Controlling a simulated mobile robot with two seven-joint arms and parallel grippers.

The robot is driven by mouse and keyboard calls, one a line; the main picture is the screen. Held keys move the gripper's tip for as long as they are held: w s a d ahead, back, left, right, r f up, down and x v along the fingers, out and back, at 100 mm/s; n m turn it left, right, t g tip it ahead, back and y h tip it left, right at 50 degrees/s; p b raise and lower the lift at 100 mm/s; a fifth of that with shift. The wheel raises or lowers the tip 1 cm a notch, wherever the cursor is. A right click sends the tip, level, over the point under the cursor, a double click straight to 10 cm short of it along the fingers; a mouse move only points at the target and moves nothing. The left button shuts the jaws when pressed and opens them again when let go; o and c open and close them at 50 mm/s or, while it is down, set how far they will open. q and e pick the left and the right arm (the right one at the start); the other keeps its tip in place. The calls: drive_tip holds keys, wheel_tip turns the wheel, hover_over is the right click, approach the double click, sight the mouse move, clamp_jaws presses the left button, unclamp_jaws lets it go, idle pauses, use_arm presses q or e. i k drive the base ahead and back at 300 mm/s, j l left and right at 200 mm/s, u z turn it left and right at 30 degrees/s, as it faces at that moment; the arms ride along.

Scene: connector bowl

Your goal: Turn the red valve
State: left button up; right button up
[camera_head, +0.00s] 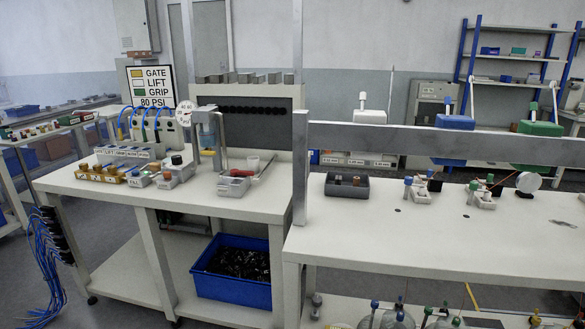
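I cannot pick out a red valve with certainty. The details are too small to tell which parts turn. Neither of my grippers is in view.
A grey tray with small parts (348,190) lies on the right-hand bench (370,235). A sign (152,87) reads GATE, LIFT, GRIP, 80 PSI. A blue bin (232,290) of dark parts is on the lower shelf. A metal post (299,165) rises between the benches.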

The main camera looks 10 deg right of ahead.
sight(233, 172)
drive_tip(key=i+j+z, duration=0.4)
drive_tip(key=j+z, duration=0.2)
drive_tip(key=i+j+z, duration=0.1)
drive_tip(key=j, duration=0.2)
drive_tip(key=i+j+z, duration=0.1)
drive_tip(key=j, duration=0.2)
drive_tip(key=i+j+z, duration=0.1)
drive_tip(key=j, duration=0.2)
drive_tip(key=i+j, duration=0.1)
drive_tip(key=j, duration=0.3)
drive_tip(key=i+j, duration=0.15)
drive_tip(key=j, duration=0.3)
drive_tip(key=i+j+z, duration=0.1)
drive_tip(key=j, duration=0.3)
drive_tip(key=i+j, duration=0.1)
drive_tip(key=j, duration=0.35)
